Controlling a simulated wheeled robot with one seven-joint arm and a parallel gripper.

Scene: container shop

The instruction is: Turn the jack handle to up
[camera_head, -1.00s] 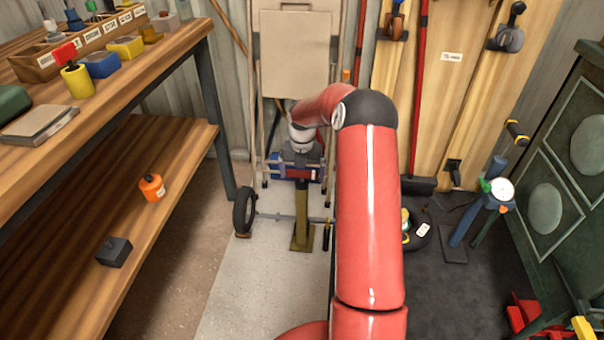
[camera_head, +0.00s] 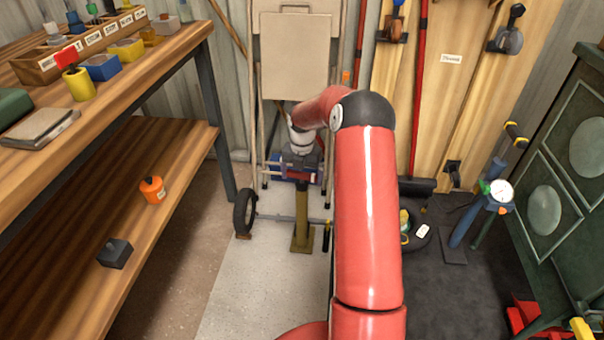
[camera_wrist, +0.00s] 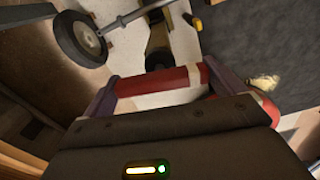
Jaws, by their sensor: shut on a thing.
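The jack has an olive post (camera_head: 303,212) standing upright on a flat foot at the front of the folded frame by the back wall. It also shows in the wrist view as an olive piece (camera_wrist: 158,45). Its handle is a red bar (camera_wrist: 158,82) with a pale band near the right end, seen between my fingers in the wrist view. My gripper (camera_head: 300,174) is at the top of the post, shut on the handle. In the head view my fingers and wrist partly hide the handle.
A black wheel (camera_head: 243,213) on an axle is left of the jack. A wooden workbench (camera_head: 150,85) with a lower shelf stands at left. A blue stand with a gauge (camera_head: 500,191) and a green cabinet (camera_head: 560,190) are at right. Pale floor is open in front.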

